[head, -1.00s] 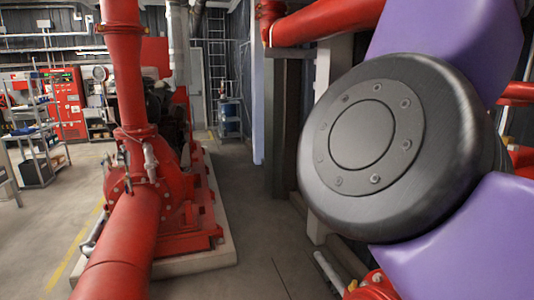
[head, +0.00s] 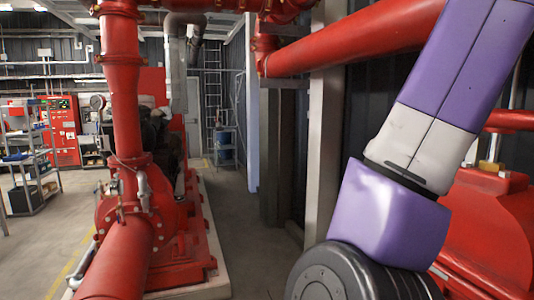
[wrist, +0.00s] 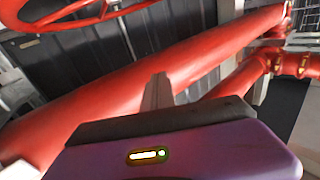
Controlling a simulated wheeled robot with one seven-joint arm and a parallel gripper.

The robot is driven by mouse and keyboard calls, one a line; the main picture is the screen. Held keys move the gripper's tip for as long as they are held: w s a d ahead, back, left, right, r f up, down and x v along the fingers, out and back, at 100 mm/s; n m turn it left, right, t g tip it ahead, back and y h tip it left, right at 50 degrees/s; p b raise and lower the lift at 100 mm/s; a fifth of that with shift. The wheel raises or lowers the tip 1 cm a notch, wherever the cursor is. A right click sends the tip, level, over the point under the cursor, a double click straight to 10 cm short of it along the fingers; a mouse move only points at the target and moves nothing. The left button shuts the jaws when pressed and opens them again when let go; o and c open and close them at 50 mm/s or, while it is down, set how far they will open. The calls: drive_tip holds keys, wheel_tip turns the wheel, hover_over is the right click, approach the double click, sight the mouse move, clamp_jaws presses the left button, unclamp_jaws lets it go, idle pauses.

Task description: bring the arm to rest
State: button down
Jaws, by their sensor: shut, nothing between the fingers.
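My arm (head: 405,195) shows on the right of the head view, with purple and pale grey links and a dark round joint low down. My gripper does not show in the head view. In the wrist view my gripper (wrist: 157,90) is shut and empty, its grey fingers together above the purple wrist housing. A thick red pipe (wrist: 110,90) runs diagonally behind the fingers; I cannot tell how far off it is.
A red pump with an upright pipe (head: 125,90) stands left of centre. A red overhead pipe (head: 350,40) passes behind my arm, and red machinery (head: 490,230) is at the right. The aisle floor (head: 250,235) is clear. A shelf cart (head: 28,165) stands far left.

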drive_tip(key=w+a+f+n+t, duration=0.2)
drive_tip(key=a+f+t, duration=0.15)
drive_tip(key=f, duration=0.45)
drive_tip(key=w+a+f+n+t, duration=0.2)
drive_tip(key=a+f+t, duration=0.15)
drive_tip(key=f, duration=0.45)
drive_tip(key=s+a+f+n+t+y, duration=0.1)
drive_tip(key=s+a+f+n+y, duration=0.15)
drive_tip(key=f, duration=0.45)
drive_tip(key=s+a+f+n+y+b, duration=0.1)
drive_tip(key=s+a+f+n+y, duration=0.15)
drive_tip(key=f, duration=0.45)
drive_tip(key=s+a+f+n+t+y, duration=0.1)
drive_tip(key=s+a+f+y, duration=0.25)
drive_tip(key=f, duration=0.45)
drive_tip(key=s+f+g, duration=0.3)
drive_tip(key=s+f, duration=0.7)
drive_tip(key=s, duration=0.3)
drive_tip(key=s+f+m+g+y+b, duration=0.1)
drive_tip(key=s+f+g, duration=0.2)
drive_tip(key=s+f, duration=0.7)
drive_tip(key=s+f+m+g+y, duration=0.1)
drive_tip(key=s+f+g, duration=0.1)
drive_tip(key=s+f, duration=0.8)
drive_tip(key=s+a, duration=0.1)
drive_tip(key=s, duration=0.5)
drive_tip(key=shift+s+f+g, duration=0.35)
drive_tip(key=shift+f+g, duration=0.05)
drive_tip(key=shift+d+y, duration=0.1)
drive_tip(key=shift+y, duration=0.15)
